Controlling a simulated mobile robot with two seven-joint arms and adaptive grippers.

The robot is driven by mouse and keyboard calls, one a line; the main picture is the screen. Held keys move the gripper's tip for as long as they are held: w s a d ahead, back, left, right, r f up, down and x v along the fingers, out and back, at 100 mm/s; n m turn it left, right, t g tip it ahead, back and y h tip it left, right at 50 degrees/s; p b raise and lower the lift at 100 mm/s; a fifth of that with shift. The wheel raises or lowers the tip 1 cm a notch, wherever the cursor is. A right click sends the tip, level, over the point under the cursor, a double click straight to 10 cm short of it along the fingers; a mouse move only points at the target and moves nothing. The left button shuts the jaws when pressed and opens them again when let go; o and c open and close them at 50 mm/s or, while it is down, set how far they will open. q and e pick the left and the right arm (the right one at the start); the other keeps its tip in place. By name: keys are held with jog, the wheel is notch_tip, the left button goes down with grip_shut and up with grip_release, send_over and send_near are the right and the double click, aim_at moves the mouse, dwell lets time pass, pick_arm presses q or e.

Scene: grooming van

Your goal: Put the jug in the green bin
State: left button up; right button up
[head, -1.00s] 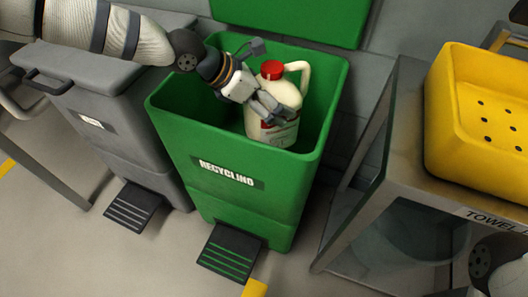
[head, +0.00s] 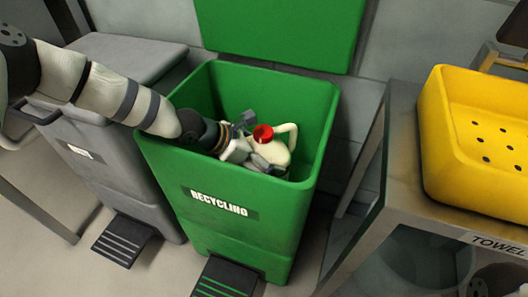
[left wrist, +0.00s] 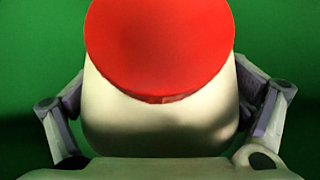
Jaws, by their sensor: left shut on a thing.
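The jug (head: 276,152) is cream-coloured with a red cap and a loop handle. It is upright inside the open green bin (head: 232,228), which is labelled RECYCLING; its lower part is hidden by the bin's front wall. My left gripper (head: 256,158) reaches over the bin's left rim and is shut on the jug near its top. In the left wrist view, the red cap (left wrist: 160,45) fills the upper middle, and a finger (left wrist: 265,115) lies on each side of the jug. I cannot tell whether the jug touches the bin's floor.
The bin's green lid (head: 285,30) stands raised behind it. A closed grey bin (head: 110,165) is at the left, beneath my left arm. A metal table (head: 400,195) with a yellow perforated tub (head: 440,165) stands at the right. Foot pedals (head: 228,280) stick out in front.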

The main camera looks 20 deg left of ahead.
aim_at(256, 147)
pick_arm(q)
jog(key=shift+f, duration=0.1)
jog(key=o, duration=1)
jog(key=shift+r, duration=0.25)
jog(key=r, duration=0.1)
jog(key=s+a+r+p, duration=0.1)
jog(key=r, duration=0.1)
jog(key=shift+s+a+r+p, duration=0.2)
jog(key=shift+a+p, duration=0.1)
jog(key=shift+p, duration=0.1)
jog(key=shift+v, duration=2.05)
jog(key=shift+s+a+f, duration=0.15)
jog(key=shift+f, duration=0.05)
